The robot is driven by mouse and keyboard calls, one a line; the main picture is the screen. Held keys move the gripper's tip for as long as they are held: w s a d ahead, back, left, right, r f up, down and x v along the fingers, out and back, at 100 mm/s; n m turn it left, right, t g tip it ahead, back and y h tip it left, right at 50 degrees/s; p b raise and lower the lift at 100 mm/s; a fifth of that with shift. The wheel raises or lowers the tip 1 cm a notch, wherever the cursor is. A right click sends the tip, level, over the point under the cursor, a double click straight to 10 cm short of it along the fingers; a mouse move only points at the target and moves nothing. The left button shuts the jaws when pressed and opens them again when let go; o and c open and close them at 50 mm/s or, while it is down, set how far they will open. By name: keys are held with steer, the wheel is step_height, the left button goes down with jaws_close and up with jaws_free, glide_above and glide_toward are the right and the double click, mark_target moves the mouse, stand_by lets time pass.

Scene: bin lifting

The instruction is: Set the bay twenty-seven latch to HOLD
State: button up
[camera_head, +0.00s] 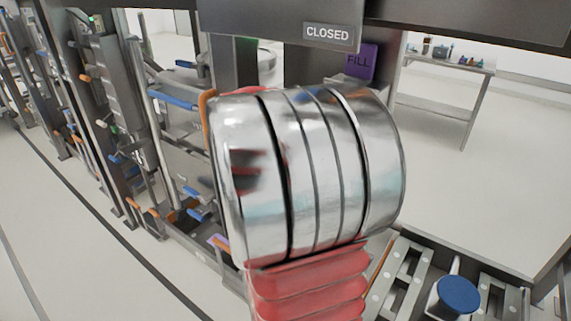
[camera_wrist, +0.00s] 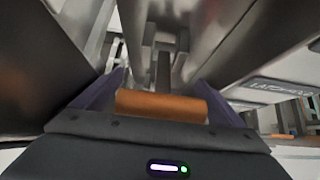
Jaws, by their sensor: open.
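In the wrist view, an orange bar-shaped handle (camera_wrist: 160,106) lies crosswise between the two purple fingers of my gripper (camera_wrist: 158,88). The fingers are apart, one at each end of the bar, and I cannot tell whether they touch it. A grey metal lever or bracket (camera_wrist: 163,65) stands just beyond the bar. No bay number or HOLD mark is readable, so I cannot tell whether this is the bay twenty-seven latch. In the head view, my silver and red arm hides my gripper and whatever is in front of it.
In the head view, a CLOSED sign (camera_head: 327,34) and a purple FILL label (camera_head: 359,62) hang on the grey frame. Racks with orange and blue handles (camera_head: 177,97) line the left. A blue-topped knob (camera_head: 459,294) is at lower right. A table (camera_head: 445,62) stands behind; floor around it is clear.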

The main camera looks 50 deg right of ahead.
steer(key=v, duration=1.3)
steer(key=shift+a, duration=0.2)
steer(key=shift+r, duration=0.1)
stand_by(0.3)
steer(key=s+a+f+m+t+y, duration=0.2)
steer(key=a+m, duration=0.4)
steer(key=a, duration=0.5)
steer(key=s+a+f+m+t+y, duration=0.2)
steer(key=a+m, duration=0.4)
steer(key=a, duration=0.5)
steer(key=s+a+f+m+t+y, duration=0.1)
steer(key=s+a+f+m+y, duration=0.2)
steer(key=a, duration=0.9)
steer(key=shift+f+m+t+y, duration=0.4)
steer(key=shift+f+m+y, duration=0.15)
steer(key=shift+m+y, duration=0.7)
